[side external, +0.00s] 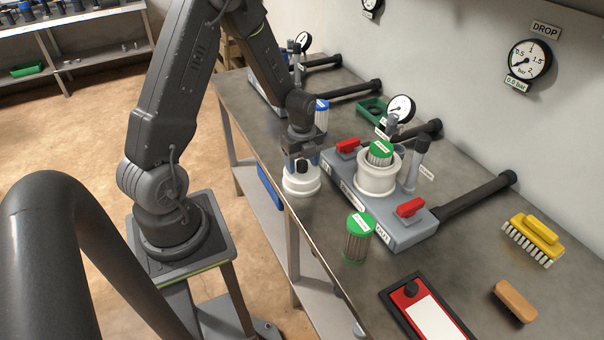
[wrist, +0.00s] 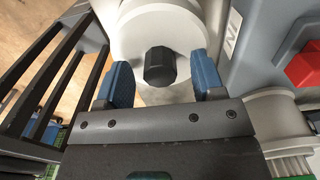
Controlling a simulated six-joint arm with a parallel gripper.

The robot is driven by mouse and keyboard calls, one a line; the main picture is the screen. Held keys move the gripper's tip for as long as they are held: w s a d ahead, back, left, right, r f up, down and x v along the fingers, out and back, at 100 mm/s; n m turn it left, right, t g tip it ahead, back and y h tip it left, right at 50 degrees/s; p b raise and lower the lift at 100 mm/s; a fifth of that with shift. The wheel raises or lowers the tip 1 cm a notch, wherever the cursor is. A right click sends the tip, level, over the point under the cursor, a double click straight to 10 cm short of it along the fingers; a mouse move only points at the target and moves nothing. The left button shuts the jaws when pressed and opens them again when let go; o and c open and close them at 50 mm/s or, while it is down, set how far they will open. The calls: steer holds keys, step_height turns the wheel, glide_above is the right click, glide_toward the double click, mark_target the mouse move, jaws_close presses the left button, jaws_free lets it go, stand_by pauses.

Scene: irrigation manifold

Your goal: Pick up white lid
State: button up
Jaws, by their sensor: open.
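The white lid (side external: 301,183) is a round white cap on the bench near its front edge, left of the grey manifold block. In the wrist view the white lid (wrist: 128,42) shows with a black knob (wrist: 159,66) on it. My gripper (side external: 302,164) is right above the lid. In the wrist view my gripper (wrist: 160,84) is open, with one blue finger on each side of the knob and gaps showing between the fingers and the knob. I cannot tell whether the fingers touch the lid's top.
The grey manifold block (side external: 400,238) with red valve handles stands right of the lid, holding a white housing (side external: 377,184) with a green-topped cartridge (side external: 381,151). Another green-topped cartridge (side external: 359,238) stands in front. A red case (side external: 428,312), yellow brush (side external: 535,238) and brown brush (side external: 515,301) lie further right.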

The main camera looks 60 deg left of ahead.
steer(key=shift+f, duration=0.25)
steer(key=shift+c, duration=0.3)
steer(key=c, duration=1)
steer(key=shift+r, duration=0.1)
